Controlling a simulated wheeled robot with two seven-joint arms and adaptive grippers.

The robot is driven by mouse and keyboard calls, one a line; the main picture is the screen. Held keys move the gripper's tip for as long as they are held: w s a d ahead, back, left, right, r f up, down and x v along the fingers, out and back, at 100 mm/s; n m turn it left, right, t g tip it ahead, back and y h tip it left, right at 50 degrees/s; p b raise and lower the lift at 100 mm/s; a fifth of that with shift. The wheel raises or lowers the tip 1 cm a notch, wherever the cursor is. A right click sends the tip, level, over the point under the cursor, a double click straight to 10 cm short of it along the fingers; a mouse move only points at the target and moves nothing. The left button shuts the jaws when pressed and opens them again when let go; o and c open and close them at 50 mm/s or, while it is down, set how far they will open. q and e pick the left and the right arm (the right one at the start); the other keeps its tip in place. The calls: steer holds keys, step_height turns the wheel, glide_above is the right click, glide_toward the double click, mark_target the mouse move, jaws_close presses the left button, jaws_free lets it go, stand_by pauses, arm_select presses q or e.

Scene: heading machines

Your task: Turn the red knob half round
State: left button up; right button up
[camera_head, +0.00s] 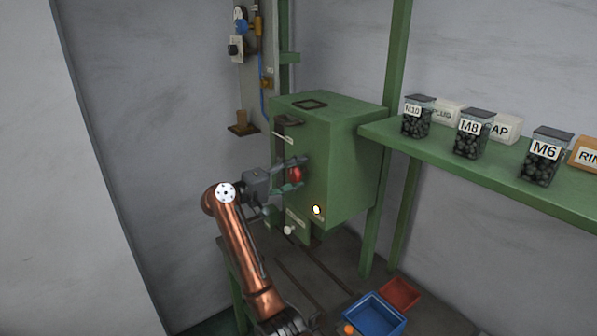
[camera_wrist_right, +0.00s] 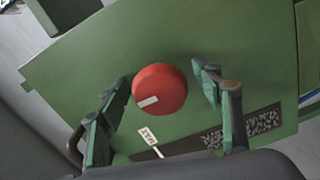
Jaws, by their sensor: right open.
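The red knob (camera_head: 296,174) is on the front face of the green machine box (camera_head: 345,165). In the right wrist view the knob (camera_wrist_right: 160,88) is round, with a white mark at its lower left. My right gripper (camera_head: 290,175) is at the knob. In the wrist view its two green-padded fingers (camera_wrist_right: 163,95) stand open on either side of the knob, with a visible gap at the right; contact at the left cannot be told. A white pointer mark and a "MAX" label (camera_wrist_right: 148,136) show below the knob. My left gripper is not in view.
A green shelf (camera_head: 480,160) at right holds jars labelled M10, M8 and M6 and white boxes. A blue bin (camera_head: 374,315) and a red bin (camera_head: 400,293) are below. A lit round lamp (camera_head: 316,210) is low on the box front.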

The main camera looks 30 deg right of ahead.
steer(key=shift+d, duration=0.15)
steer(key=shift+c, duration=0.3)
steer(key=c, duration=1.3)
